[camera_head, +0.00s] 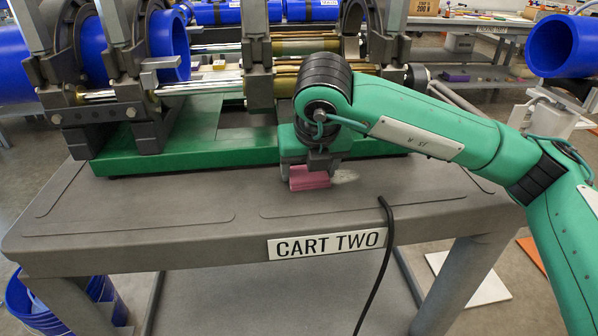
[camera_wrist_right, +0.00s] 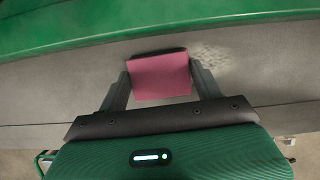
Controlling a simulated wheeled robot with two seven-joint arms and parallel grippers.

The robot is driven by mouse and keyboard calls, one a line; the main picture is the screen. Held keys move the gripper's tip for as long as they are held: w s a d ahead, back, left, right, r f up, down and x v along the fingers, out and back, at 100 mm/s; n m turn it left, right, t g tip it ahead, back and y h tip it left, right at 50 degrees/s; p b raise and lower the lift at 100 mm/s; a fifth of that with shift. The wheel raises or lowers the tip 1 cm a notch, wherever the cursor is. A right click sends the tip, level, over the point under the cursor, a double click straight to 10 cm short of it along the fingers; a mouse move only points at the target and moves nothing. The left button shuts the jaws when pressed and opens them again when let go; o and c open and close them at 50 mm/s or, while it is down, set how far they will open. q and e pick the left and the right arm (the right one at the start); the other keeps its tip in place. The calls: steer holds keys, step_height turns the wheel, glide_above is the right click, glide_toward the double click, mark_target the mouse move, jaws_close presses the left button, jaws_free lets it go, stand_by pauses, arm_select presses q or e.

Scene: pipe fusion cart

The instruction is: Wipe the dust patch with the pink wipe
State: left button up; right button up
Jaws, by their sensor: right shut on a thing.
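The pink wipe (camera_head: 310,178) is between the fingers of my right gripper (camera_head: 305,172), down at the grey cart top (camera_head: 150,210). In the right wrist view the wipe (camera_wrist_right: 160,76) sits between the two fingertips (camera_wrist_right: 160,82), which are shut on it. A pale, speckled dust patch (camera_wrist_right: 212,55) shows just beyond and right of the wipe in that view. In the head view a light bit of the patch (camera_head: 345,175) shows right of the wipe; the gripper and wipe may cover some of it. My left gripper is not in view.
The fusion machine's green base (camera_head: 200,155) stands close behind the wipe, with clamps and a blue pipe (camera_head: 165,45) on it. A black cable (camera_head: 386,240) hangs over the front edge near the CART TWO sign (camera_head: 327,245). The cart top's front left is clear.

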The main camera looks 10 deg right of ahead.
mark_target(356, 174)
steer(key=shift+d, duration=0.85)
steer(key=shift+d+f+b, duration=0.15)
steer(key=shift+d+b, duration=0.9)
steer(key=shift+d, duration=0.7)
steer(key=shift+w+d+b, duration=0.15)
steer(key=shift+d+b, duration=0.5)
steer(key=shift+d, duration=1.6)
steer(key=shift+r, duration=0.2)
steer(key=shift+r+p, duration=1.55)
steer(key=shift+r, duration=1.45)
